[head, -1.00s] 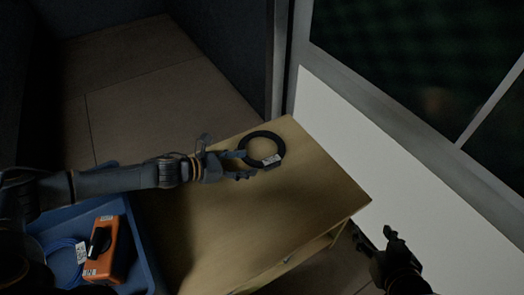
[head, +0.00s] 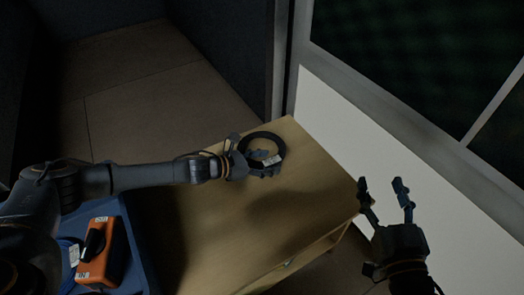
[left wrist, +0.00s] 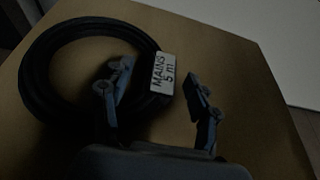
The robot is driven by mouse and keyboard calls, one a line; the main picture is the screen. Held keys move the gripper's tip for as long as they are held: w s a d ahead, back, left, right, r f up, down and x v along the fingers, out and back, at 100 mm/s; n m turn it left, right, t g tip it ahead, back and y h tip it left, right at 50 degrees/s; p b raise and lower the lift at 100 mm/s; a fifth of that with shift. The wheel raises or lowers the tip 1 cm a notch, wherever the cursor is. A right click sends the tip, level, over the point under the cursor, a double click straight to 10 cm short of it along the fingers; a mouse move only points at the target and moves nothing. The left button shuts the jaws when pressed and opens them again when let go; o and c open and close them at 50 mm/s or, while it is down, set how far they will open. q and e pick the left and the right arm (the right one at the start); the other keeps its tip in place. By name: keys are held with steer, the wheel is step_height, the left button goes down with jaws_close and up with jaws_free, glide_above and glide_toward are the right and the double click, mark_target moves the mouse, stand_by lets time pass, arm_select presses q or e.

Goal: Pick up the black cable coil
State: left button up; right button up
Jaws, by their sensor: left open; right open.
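The black cable coil (head: 262,136) lies on the wooden table near its far corner, with a white label. In the left wrist view the coil (left wrist: 37,75) is at the upper left, and its label reads "MAINS 5 m". My left gripper (head: 265,163) is open at the coil's near side. In the left wrist view its fingers (left wrist: 160,95) are apart, one over the coil's opening and one outside it, with the labelled part between them. Whether they touch the coil I cannot tell. My right gripper (head: 386,192) is open and empty, right of the table.
A blue crate (head: 138,245) at the lower left holds an orange box (head: 115,258) and a blue cable, partly hidden by my left arm. The wooden table (head: 220,225) is bare in front of the coil. A white wall panel (head: 340,130) rises behind the table's right side.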

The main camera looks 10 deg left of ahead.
arm_select(q)
jaws_close()
steer(key=shift+r, duration=0.1)
stand_by(0.4)
